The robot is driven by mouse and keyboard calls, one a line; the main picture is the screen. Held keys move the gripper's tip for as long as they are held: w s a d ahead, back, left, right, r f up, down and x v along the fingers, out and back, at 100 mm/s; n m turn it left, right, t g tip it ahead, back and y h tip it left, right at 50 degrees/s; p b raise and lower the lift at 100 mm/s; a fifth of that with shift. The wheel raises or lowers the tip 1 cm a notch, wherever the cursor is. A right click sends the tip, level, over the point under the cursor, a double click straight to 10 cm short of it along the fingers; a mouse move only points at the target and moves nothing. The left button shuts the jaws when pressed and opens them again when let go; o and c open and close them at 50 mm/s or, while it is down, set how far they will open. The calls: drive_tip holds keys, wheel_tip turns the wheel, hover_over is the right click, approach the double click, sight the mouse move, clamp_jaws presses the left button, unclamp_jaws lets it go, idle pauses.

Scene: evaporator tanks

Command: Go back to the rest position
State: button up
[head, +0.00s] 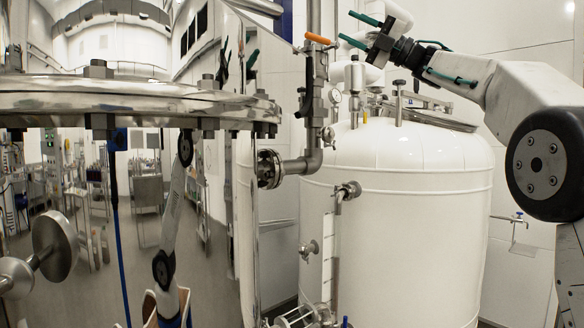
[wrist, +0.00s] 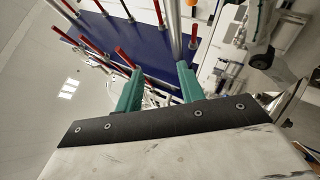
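My gripper (head: 345,24) is at the upper middle of the head view, at the end of my white arm, which comes in from the right. Its two green fingers are spread apart and point left, near a valve with an orange handle (head: 318,38). I cannot tell whether a finger touches the handle or how far apart they are in depth. In the wrist view the green fingers of my gripper (wrist: 160,68) stand apart with nothing held between them.
A white tank (head: 400,190) stands below the arm, with a gauge (head: 335,96) and fittings on top. A shiny steel tank (head: 130,100) with a bolted flange fills the left. A vertical pipe (head: 316,100) runs between them. A blue panel (wrist: 130,40) with red rods lies beyond the fingers.

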drive_tip(key=w+d+f+m+t+h, duration=0.4)
drive_tip(key=w+d+m+t+h, duration=0.35)
drive_tip(key=m, duration=0.45)
drive_tip(key=w+d+f+m+t+h, duration=0.5)
drive_tip(key=m+t+h, duration=0.3)
drive_tip(key=m+t, duration=0.35)
drive_tip(key=s+d+f+m+g+h, duration=0.25)
drive_tip(key=f+m+h, duration=0.25)
drive_tip(key=f, duration=0.3)
drive_tip(key=s+d+f+m+g+h, duration=0.2)
drive_tip(key=d+f+m+g+h, duration=0.1)
drive_tip(key=f+m+h, duration=0.3)
drive_tip(key=s+f+m+g, duration=0.3)
drive_tip(key=s+f+g, duration=0.5)
drive_tip(key=s+f, duration=1.05)
drive_tip(key=s+a+f+g+y, duration=0.1)
drive_tip(key=s+f, duration=0.4)
drive_tip(key=s, duration=0.6)
drive_tip(key=s+a+f+g+y, duration=0.1)
drive_tip(key=s+a+f+g, duration=0.2)
drive_tip(key=s+f, duration=0.3)
drive_tip(key=s+a+f+m+g+y, duration=0.1)
drive_tip(key=s+f, duration=0.4)
drive_tip(key=s, duration=1.1)
drive_tip(key=shift+s+a+f+g, duration=0.25)
drive_tip(key=shift+a+g, duration=0.4)
drive_tip(key=shift+g, duration=0.6)
